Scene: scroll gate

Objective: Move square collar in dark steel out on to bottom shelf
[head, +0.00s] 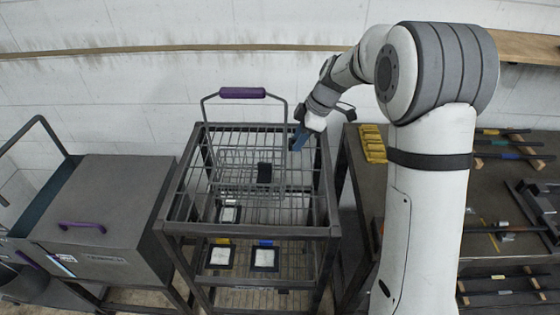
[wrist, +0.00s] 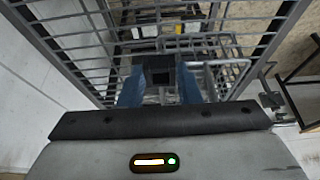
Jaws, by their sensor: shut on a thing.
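In the wrist view, my gripper (wrist: 160,88) has its two blue fingers on either side of a dark square collar (wrist: 160,68), shut on it, with a dark opening facing the camera. In the head view my gripper (head: 297,144) is at the upper right of a grey wire rack (head: 178,205), pointing down and left. A dark block (head: 264,172) shows below and left of the fingers; I cannot tell if it is the same collar. Lower rack levels hold dark square frames with pale centres, including one with a yellow tag (head: 220,256) and one with a blue tag (head: 265,258).
A wire basket with a purple handle (head: 242,93) is at the rack's top. A grey cabinet (head: 105,205) stands left. A workbench with yellow blocks (head: 372,144) and several tools stands right. Rack bars surround my gripper closely.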

